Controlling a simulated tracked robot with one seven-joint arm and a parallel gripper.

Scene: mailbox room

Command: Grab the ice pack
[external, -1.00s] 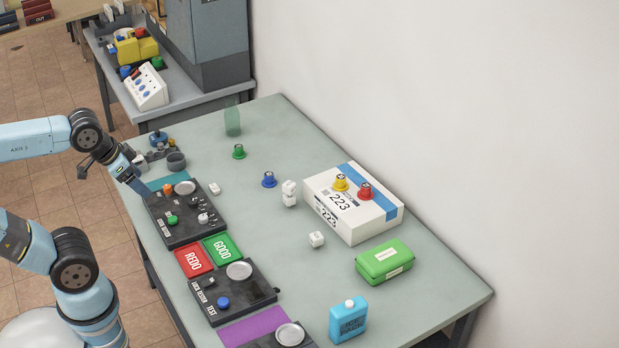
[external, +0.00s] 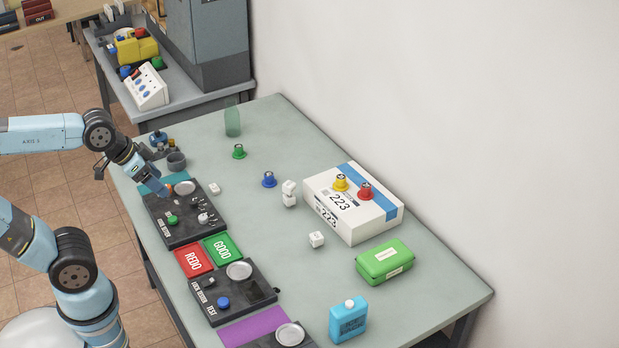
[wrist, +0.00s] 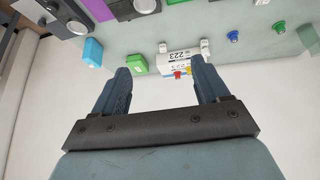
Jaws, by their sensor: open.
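The ice pack (external: 348,320) is a light blue flask-shaped block with a white cap. It stands near the front right of the table in the external view. In the wrist view the ice pack (wrist: 92,51) shows small at the upper left, outside my fingers. My gripper (external: 166,190) is over the far left panel in the external view, well away from the ice pack. In the wrist view my gripper (wrist: 163,78) has its two fingers wide apart with nothing between them.
A green case (external: 384,262) lies behind the ice pack. A white box (external: 330,222) carries yellow and red knobs. Black panels (external: 232,292) and red and green REDO and GOOD trays line the left edge. White cubes (external: 316,239) stand mid-table. The wall borders the right side.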

